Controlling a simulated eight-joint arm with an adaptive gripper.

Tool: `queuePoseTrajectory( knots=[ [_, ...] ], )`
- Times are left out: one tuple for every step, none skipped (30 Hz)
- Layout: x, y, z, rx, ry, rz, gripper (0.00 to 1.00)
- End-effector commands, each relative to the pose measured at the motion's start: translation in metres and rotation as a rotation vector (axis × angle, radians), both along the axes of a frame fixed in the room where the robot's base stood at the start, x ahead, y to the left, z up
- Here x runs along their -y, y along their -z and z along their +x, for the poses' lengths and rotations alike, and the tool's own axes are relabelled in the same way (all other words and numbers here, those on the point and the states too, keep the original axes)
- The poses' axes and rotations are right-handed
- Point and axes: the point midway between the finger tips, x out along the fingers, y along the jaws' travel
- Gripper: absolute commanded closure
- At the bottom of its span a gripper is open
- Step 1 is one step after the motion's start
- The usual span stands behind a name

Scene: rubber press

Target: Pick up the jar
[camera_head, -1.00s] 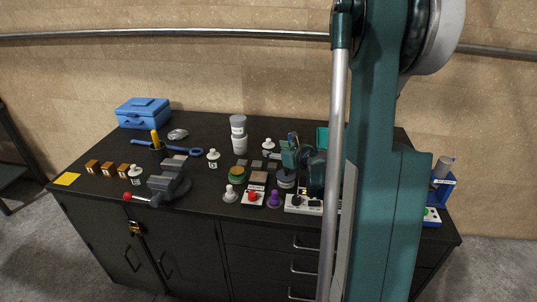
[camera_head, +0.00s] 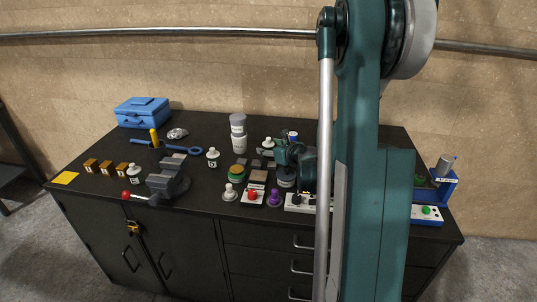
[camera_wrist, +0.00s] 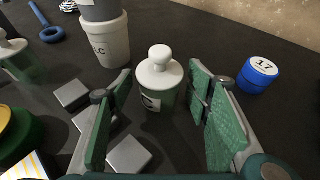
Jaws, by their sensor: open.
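A small jar (camera_wrist: 158,80) with a white domed lid, a round knob and a greenish body with a pale label stands upright in the middle of the wrist view. In the head view the jar (camera_head: 268,143) shows near the back of the bench, partly hidden by my gripper. My gripper (camera_wrist: 160,92) is open and empty, with one green-padded finger on each side of the jar in the picture. I see gaps between the pads and the jar. In the head view my gripper (camera_head: 270,151) is low over the bench, partly blocked by my arm.
A tall grey-white container (camera_wrist: 108,40) stands left of the jar, and a blue cylinder marked 17 (camera_wrist: 257,76) to its right. Grey square plates (camera_wrist: 128,155) lie near the left finger. Similar knobbed jars (camera_head: 213,157), a vise (camera_head: 168,180) and a blue toolbox (camera_head: 143,112) are farther left.

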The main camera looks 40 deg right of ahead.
Motion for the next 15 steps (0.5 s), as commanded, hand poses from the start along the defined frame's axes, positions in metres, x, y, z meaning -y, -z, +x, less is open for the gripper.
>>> queuePoseTrajectory(
  knots=[
    [-0.0002, 0.0018, 0.0034, 0.0, 0.0, 0.0, 0.51],
    [-0.0001, 0.0021, 0.0047, 0.0, 0.0, 0.0, 0.51],
    [-0.0002, 0.0024, 0.0058, 0.0, 0.0, 0.0, 0.51],
    [0.0, 0.0024, 0.0062, 0.0, 0.0, 0.0, 0.51],
    [0.0, 0.0024, 0.0064, 0.0, 0.0, 0.0, 0.51],
    [0.0, 0.0023, 0.0064, 0.0, 0.0, 0.0, 0.51],
    [0.0, 0.0022, 0.0064, 0.0, 0.0, 0.001, 0.51],
    [0.0, 0.0022, 0.0063, 0.0, 0.0, 0.001, 0.51],
    [0.0001, 0.0022, 0.0063, 0.0, 0.0, 0.0, 0.51],
    [0.0001, 0.0021, 0.0062, 0.0, 0.0, 0.0, 0.51],
    [0.0001, 0.0021, 0.0062, 0.0, 0.0, 0.0, 0.51],
    [0.0001, 0.0022, 0.0061, 0.0, 0.0, 0.0, 0.51],
    [0.0001, 0.0022, 0.0061, 0.0, 0.0, 0.0, 0.51],
    [0.0001, 0.0022, 0.006, 0.0, 0.0, 0.0, 0.51],
    [0.0001, 0.0022, 0.006, 0.0, 0.0, 0.0, 0.51]
  ],
)
